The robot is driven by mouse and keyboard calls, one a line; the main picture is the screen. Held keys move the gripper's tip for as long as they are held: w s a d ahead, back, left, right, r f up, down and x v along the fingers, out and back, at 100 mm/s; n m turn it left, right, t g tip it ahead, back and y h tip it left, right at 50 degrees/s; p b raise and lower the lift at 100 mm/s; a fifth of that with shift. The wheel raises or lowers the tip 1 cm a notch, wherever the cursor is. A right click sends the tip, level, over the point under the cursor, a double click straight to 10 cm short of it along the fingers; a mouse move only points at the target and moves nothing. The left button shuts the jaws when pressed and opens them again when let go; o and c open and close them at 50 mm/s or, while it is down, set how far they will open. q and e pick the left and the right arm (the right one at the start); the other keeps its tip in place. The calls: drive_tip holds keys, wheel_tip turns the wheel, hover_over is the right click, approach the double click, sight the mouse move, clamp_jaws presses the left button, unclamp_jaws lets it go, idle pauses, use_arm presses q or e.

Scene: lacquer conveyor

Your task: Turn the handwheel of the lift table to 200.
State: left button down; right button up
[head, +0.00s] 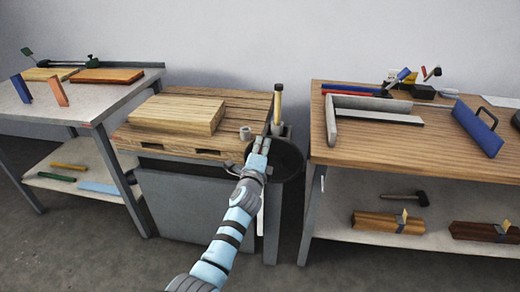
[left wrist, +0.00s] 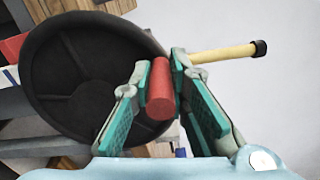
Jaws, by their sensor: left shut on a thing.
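The lift table (head: 195,150) stands in the middle, with a slatted wooden top. Its dark handwheel (head: 289,160) is at its right front side. The handwheel (left wrist: 88,85) fills the upper left of the left wrist view and has a red crank knob (left wrist: 160,95). My left gripper (head: 262,147) reaches the wheel's left part. In the left wrist view its green-padded fingers (left wrist: 160,68) are shut on the red knob from both sides. The gripper hides the knob in the head view. I cannot read any scale or number. My right gripper is not in view.
A wooden board (head: 178,114) lies on the lift table. A wooden-handled tool with a dark end (head: 278,104) stands upright close behind the wheel. A workbench (head: 325,150) with a blue handled tool (head: 477,128) is close on the right. A grey bench (head: 60,112) is on the left.

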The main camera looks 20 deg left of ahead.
sight(248, 153)
use_arm(q)
drive_tip(key=a+f+n+b, duration=0.1)
drive_tip(key=n, duration=0.1)
drive_tip(key=a+f+n+b, duration=0.1)
drive_tip(key=a+n+b, duration=0.1)
drive_tip(key=n, duration=0.1)
drive_tip(key=shift+s+a+f+n, duration=0.25)
drive_tip(key=shift+s+f+n, duration=0.05)
drive_tip(key=shift+f, duration=0.1)
drive_tip(key=shift+s+a+f+n+b, duration=0.1)
drive_tip(key=shift+a+f+n+b, duration=0.2)
drive_tip(key=shift+n, duration=0.2)
drive_tip(key=shift+a+f+n+b, duration=0.15)
drive_tip(key=shift+f+n+b, duration=0.15)
drive_tip(key=shift+f+n, duration=0.15)
drive_tip(key=shift+a+f, duration=0.15)
drive_tip(key=shift+f, duration=0.05)
drive_tip(key=shift+a+f+b, duration=0.1)
drive_tip(key=shift+f+b, duration=0.2)
drive_tip(key=shift+b, duration=0.1)
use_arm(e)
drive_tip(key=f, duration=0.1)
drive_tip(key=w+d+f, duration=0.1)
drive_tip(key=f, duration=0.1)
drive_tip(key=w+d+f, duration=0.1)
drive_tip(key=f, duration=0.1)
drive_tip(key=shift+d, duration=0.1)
